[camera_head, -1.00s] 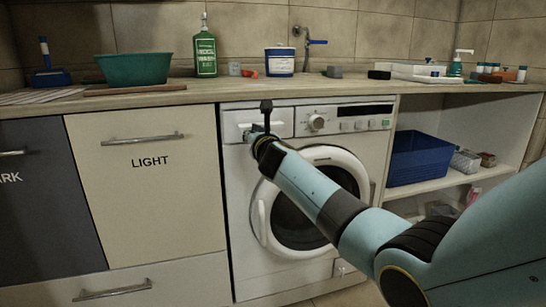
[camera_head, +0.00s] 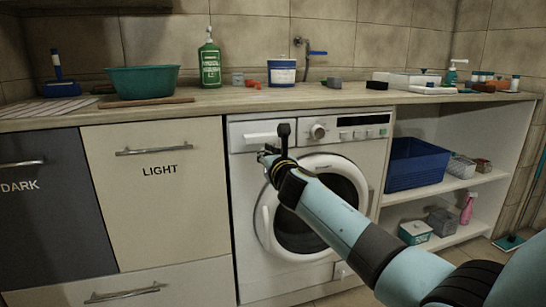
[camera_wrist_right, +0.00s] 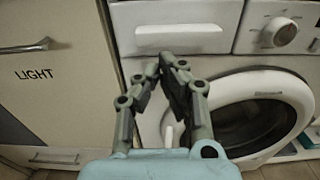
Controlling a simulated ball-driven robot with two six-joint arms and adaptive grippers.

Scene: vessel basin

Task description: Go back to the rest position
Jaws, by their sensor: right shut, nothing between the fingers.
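My right gripper (camera_head: 266,152) is in front of the upper left of the white washing machine (camera_head: 245,215). In the right wrist view the same gripper (camera_wrist_right: 165,62) has its fingertips together, with nothing between them. It points at the machine's front, just below the detergent drawer (camera_wrist_right: 178,32). I cannot tell the exact gap to the machine. The machine's round door (camera_head: 345,165) looks closed, and my right arm covers part of it. My left gripper does not show in any view.
A cabinet front labelled LIGHT (camera_head: 165,210) and a dark one labelled DARK (camera_head: 35,220) stand at the left. The worktop (camera_head: 330,98) holds a green basin (camera_head: 142,82), a green bottle (camera_head: 209,62) and a white-and-blue tub (camera_head: 282,73). A blue crate (camera_head: 415,165) sits on the right shelf.

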